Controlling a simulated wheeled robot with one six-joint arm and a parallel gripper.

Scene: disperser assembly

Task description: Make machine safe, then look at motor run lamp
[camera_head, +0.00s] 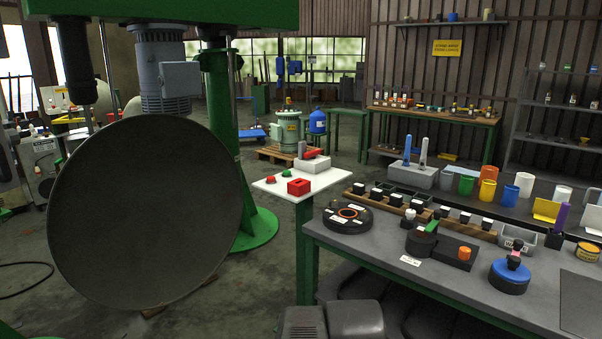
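A white panel (328,182) on a green post stands left of the workbench. On it are a small red dome (270,180), a small green dome (287,173), a red block (299,187) with a dark recess, and a grey box (308,165) with a red lever (312,154). I cannot tell which dome is the motor run lamp, or whether either is lit. The green-framed machine carries a grey-blue motor (162,65) at the upper left. A large grey disc (145,210) hides part of the machine. My gripper is not in view.
The grey workbench (385,245) fills the right, with a black round fixture (347,217), cups and a blue-based stand (509,276). The green column (221,140) stands behind the disc. Concrete floor (225,305) is open between disc and bench.

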